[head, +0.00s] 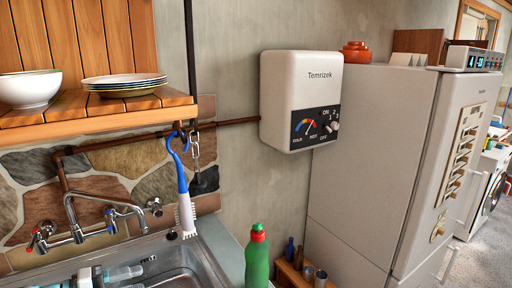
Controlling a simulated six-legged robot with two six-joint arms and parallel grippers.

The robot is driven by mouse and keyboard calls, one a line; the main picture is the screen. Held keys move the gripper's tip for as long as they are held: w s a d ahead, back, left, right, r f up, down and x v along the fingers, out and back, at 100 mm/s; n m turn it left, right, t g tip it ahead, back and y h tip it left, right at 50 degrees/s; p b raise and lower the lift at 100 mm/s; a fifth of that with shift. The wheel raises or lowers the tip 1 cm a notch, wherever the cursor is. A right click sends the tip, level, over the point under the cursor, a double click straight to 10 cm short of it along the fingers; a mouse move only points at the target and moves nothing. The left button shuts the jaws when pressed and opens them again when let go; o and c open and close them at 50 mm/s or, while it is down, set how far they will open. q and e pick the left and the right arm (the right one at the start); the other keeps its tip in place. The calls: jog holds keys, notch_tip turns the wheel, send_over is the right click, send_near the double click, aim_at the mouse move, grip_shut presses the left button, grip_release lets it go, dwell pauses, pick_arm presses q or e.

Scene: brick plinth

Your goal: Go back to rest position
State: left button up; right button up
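The task names no object. The view is filled by a kitchen corner with a metal sink (208,262) at the bottom left.
A green bottle (257,262) with a red cap stands right of the sink. A blue-handled brush (183,190) hangs from a wooden shelf (120,118) holding a white bowl (30,89) and stacked plates (124,82). A white heater (300,95) and a tall fridge (370,165) stand right.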

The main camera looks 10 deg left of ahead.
pick_arm(q)
jog(key=s+d+f+m+g+h, duration=0.1)
jog(key=s+d+f+m+g, duration=0.3)
jog(key=d+f, duration=0.65)
jog(key=s+d+f+m+g, duration=0.2)
jog(key=d+f+m+g, duration=0.4)
jog(key=d, duration=0.7)
jog(key=s+d+f+m+g+y, duration=0.3)
jog(key=s+f+m, duration=0.4)
jog(key=s+m, duration=0.15)
jog(key=s+d+f+m+g+y, duration=0.35)
jog(key=s+f+m, duration=0.4)
jog(key=m, duration=0.25)
jog(key=w+m+t, duration=0.1)
jog(key=m, duration=0.4)
jog(key=w+a+f+m+t+y, duration=0.1)
jog(key=m+t, duration=0.1)
jog(key=m, duration=0.4)
jog(key=w+a+f+m+t+y, duration=0.1)
jog(key=m+t, duration=0.1)
jog(key=m, duration=0.3)
jog(key=shift+w+m+t, duration=0.25)
jog(key=shift+w, duration=0.1)
jog(key=shift+w, duration=0.1)
